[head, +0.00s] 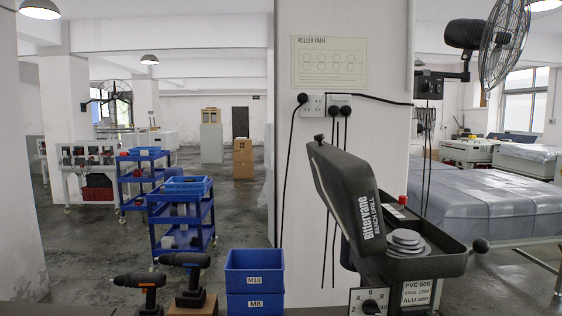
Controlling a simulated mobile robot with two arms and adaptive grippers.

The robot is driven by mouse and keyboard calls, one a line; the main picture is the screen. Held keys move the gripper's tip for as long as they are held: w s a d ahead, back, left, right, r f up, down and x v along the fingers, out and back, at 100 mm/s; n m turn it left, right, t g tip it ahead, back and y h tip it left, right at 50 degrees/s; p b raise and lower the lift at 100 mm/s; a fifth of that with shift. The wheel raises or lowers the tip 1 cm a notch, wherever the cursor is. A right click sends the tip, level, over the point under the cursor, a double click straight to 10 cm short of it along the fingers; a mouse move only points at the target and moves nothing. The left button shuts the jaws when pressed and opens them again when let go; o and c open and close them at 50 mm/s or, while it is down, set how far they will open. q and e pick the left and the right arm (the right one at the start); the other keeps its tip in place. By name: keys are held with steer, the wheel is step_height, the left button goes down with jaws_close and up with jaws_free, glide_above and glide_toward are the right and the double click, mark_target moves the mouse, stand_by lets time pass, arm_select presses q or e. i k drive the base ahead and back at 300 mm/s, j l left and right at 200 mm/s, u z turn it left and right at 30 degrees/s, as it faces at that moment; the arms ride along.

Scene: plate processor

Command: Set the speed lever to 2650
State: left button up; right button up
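A dark bench drill (348,190), marked "Bittervane Bench Drill", stands at the right of centre in the head view. Its top cover is tilted up, and grey stepped discs (407,241) show in the open housing. A lever with a dark round knob (480,245) sticks out from the housing's right side; I cannot tell whether it is the speed lever. A label (418,284) on the front reads PVC 600, a steel line too small to read surely, and ALU with what looks like 2650. A numbered dial (370,301) sits lower left of it. Neither gripper is in view.
Blue bins (254,270) marked M10 and M8 are stacked left of the drill. Two cordless drills (186,278) stand further left. A red button (403,199) sits behind the discs. A white pillar (345,120) with sockets and hanging cables rises behind.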

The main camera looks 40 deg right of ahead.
mark_target(402, 200)
steer(key=z, duration=1.6)
steer(key=i+l+z, duration=0.25)
steer(key=i+l, duration=0.1)
steer(key=i, duration=0.1)
